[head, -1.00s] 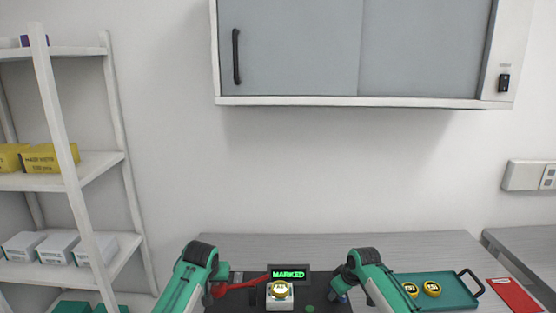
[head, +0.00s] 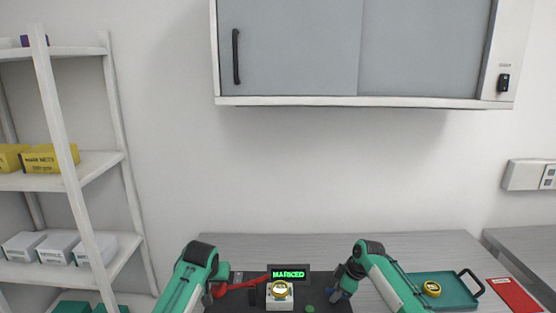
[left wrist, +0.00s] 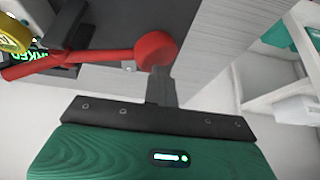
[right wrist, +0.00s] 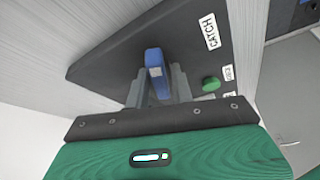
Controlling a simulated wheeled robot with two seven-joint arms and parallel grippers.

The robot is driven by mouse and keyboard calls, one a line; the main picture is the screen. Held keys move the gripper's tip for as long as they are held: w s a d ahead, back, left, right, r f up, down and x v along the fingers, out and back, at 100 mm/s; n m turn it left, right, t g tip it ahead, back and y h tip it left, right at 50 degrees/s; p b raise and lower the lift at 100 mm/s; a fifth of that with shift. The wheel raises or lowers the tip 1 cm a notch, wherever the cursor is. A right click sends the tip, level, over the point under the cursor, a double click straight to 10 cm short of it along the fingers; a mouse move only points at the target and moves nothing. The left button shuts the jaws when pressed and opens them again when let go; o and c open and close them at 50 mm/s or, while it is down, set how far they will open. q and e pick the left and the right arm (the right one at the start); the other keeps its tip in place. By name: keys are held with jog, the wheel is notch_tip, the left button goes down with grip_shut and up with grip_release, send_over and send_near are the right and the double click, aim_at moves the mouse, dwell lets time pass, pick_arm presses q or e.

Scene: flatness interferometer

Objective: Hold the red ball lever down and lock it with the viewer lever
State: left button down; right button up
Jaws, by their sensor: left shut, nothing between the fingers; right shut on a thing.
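The red lever (head: 250,284) with its red ball end (left wrist: 155,50) reaches left from the dark instrument. My left gripper (left wrist: 161,90) is shut and empty, its fingertips close to the ball; whether they touch it I cannot tell. In the head view my left arm hides its fingertips. My right gripper (right wrist: 154,88) is shut on a blue handle (right wrist: 154,62), which stands up from the dark base (right wrist: 115,60) near a CATCH label (right wrist: 209,31). I cannot tell whether this is the viewer lever. A green-lit display (head: 288,274) reads MARKED.
A gold round piece (head: 280,288) sits on a white block at the instrument's front. A teal tray (head: 455,298) with a gold piece and a red card (head: 512,294) lie to the right. Shelves (head: 95,170) stand left.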

pick_arm(q)
jog(key=shift+d, duration=0.15)
pick_arm(e)
jog(key=shift+a+n, duration=0.2)
jog(key=shift+n, duration=0.2)
jog(key=shift+g, duration=0.3)
jog(key=n+g, duration=0.1)
jog(key=n, duration=0.2)
pick_arm(q)
jog(key=shift+f, duration=0.1)
pick_arm(e)
jog(key=o, duration=0.5)
jog(key=shift+d+r, duration=0.1)
jog(key=shift+d, duration=0.05)
jog(key=shift+r, duration=3.4)
